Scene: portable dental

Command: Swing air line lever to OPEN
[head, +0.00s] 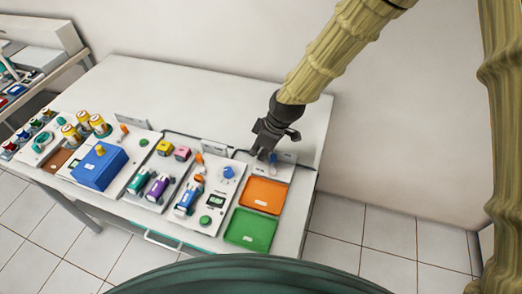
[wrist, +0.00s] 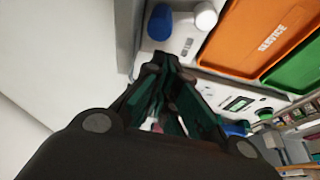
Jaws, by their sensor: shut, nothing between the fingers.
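A small blue handle (head: 273,159) stands on the white panel behind the orange tray, at the right end of the worktable. I take it for the air line lever, but its label cannot be read. In the wrist view a blue rounded part (wrist: 159,22) shows just beyond my fingertips, beside a white round part (wrist: 205,16). My gripper (head: 261,153) is shut and empty, pointing down just left of the blue handle in the head view. The fingertips also show in the wrist view (wrist: 166,62). Whether they touch the handle cannot be told.
An orange tray (head: 264,194) and a green tray (head: 250,230) lie in front of the handle. To the left are a blue knob (head: 228,172), an orange lever (head: 199,159) and a blue box (head: 98,167). The table's back (head: 200,95) is clear.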

